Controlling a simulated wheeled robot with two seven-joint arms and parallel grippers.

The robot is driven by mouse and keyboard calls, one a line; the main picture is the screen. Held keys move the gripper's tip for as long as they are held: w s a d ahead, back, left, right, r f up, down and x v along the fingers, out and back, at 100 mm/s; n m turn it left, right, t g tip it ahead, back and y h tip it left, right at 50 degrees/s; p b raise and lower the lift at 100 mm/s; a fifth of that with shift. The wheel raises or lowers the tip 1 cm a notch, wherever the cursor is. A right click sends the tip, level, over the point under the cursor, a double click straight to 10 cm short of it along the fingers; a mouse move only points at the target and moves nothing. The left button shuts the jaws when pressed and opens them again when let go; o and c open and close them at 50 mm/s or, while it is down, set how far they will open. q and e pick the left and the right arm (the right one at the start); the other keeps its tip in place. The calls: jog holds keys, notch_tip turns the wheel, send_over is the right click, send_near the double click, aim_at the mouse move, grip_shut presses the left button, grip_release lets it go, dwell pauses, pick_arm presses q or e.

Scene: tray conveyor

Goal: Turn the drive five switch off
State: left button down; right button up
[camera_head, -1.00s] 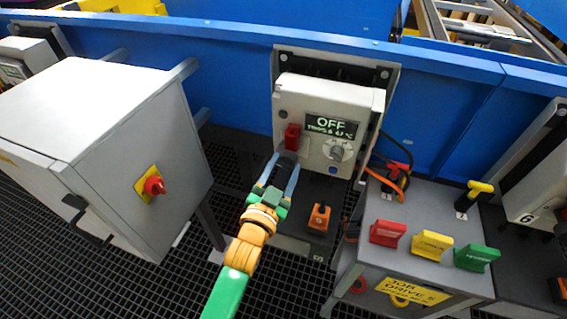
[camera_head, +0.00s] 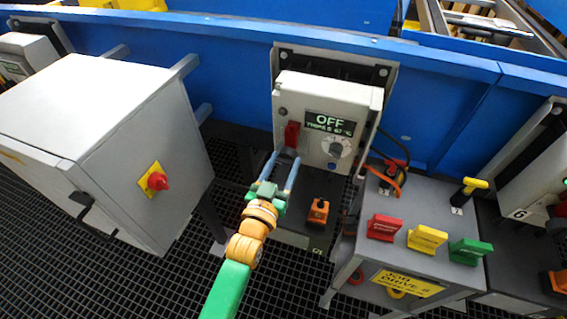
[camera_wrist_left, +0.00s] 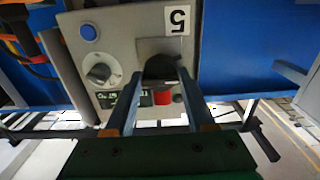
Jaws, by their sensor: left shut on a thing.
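The drive five box (camera_head: 350,100) is a pale grey unit on the blue rail. Its display (camera_head: 329,122) reads OFF, with a smaller line below. A red part (camera_head: 291,134) shows at its lower left, and a grey dial (camera_head: 337,149) sits on its right. My left gripper (camera_head: 283,157) is at the box's lower left, just below the red part. In the left wrist view, a black switch handle (camera_wrist_left: 161,68) lies between its fingers, near an upside-down 5 label (camera_wrist_left: 178,20). The fingers partly hide the handle and the display there. My right gripper is out of view.
A grey cabinet (camera_head: 105,130) with a red knob on yellow (camera_head: 157,181) stands left. An orange part (camera_head: 318,211) sits below the box. At right, a grey bench (camera_head: 410,215) carries red, yellow and green tags. Orange and black cables (camera_head: 372,169) run beside the box.

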pick_arm(q)
jog(key=shift+c, duration=1.3)
grip_release()
jog(key=v, duration=0.7)
